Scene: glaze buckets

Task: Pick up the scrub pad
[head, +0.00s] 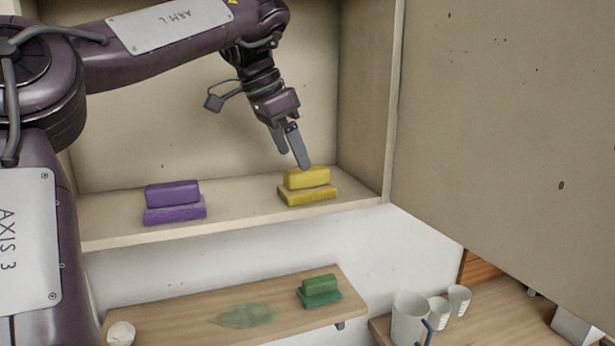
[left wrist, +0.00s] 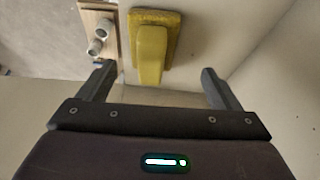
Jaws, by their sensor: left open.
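A yellow scrub pad (head: 307,178) with a block-shaped grip on a wider base sits on the upper shelf at the right. My left gripper (head: 298,158) is just above it, pointing down. In the left wrist view the yellow pad (left wrist: 152,55) shows ahead of and between the two open fingers (left wrist: 155,82); nothing is held. A purple pad (head: 174,200) of like shape sits on the same shelf at the left. A green pad (head: 320,290) sits on the lower wooden shelf. My right gripper is not in view.
The upper shelf (head: 240,207) is bare between the yellow and purple pads. An open cabinet door panel (head: 500,120) stands at the right. White cups (head: 459,299) and a larger mug (head: 408,318) stand at the lower right. A whitish lump (head: 121,333) lies on the lower shelf.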

